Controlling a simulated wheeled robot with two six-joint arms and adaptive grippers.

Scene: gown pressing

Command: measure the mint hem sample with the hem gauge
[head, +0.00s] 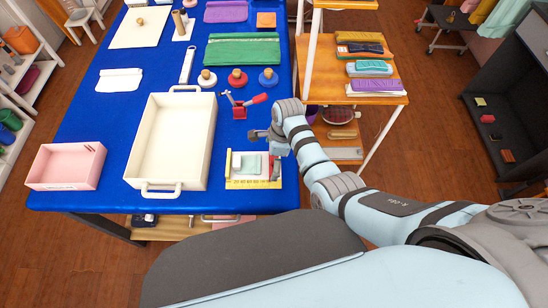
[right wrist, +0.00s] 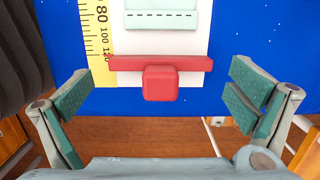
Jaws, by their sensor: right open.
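The hem gauge is a pale board with a yellow ruler strip (head: 253,184) near the table's front edge; the strip also shows in the right wrist view (right wrist: 97,28). The mint hem sample (head: 250,164) lies on the board; its dashed stitch line shows at the top of the right wrist view (right wrist: 160,18). A red slider with a blocky knob (right wrist: 160,83) crosses the board, with a white gap between it and the sample. My right gripper (right wrist: 158,93) is open, its fingers apart on both sides of the knob, not touching it. My left gripper is out of view.
A cream tray (head: 172,186) with handles stands left of the gauge, and a pink box (head: 65,184) further left. A red-handled clamp-like tool (head: 242,105) and several round-knobbed pieces lie behind. A wooden shelf (head: 380,98) with folded cloths stands right of the blue table.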

